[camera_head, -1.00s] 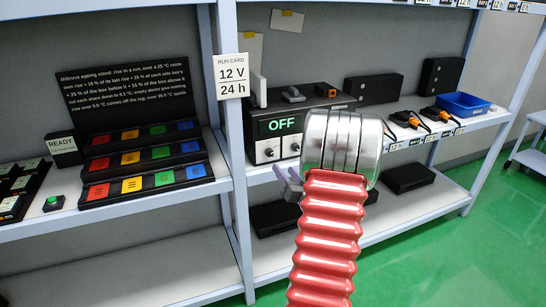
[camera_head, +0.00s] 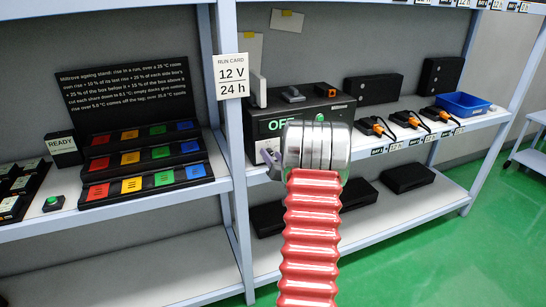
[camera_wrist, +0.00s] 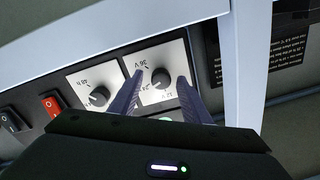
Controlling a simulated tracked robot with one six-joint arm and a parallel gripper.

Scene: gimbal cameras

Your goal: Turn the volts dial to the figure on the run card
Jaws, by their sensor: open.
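The run card (camera_head: 232,76) on the shelf post reads 12 V and 24 h. The black power unit (camera_head: 262,100) shows OFF on its green display (camera_head: 279,124), partly hidden by my arm. In the wrist view, upside down, the volts dial (camera_wrist: 160,78) is a black knob on a white plate marked 36 V, 24 and 12 V. My gripper (camera_wrist: 160,76) is open, with one finger on each side of this knob; contact cannot be told. The hours dial (camera_wrist: 98,97) is beside it, marked 48 h. In the head view my gripper (camera_head: 272,162) is at the unit's front.
A red rocker switch (camera_wrist: 51,104) and a black one (camera_wrist: 13,120) sit on the same panel. The shelf post (camera_wrist: 248,70) stands close beside the volts dial. A blue tray (camera_head: 462,104) and several orange-and-black plugs (camera_head: 410,119) lie on the shelf to the right.

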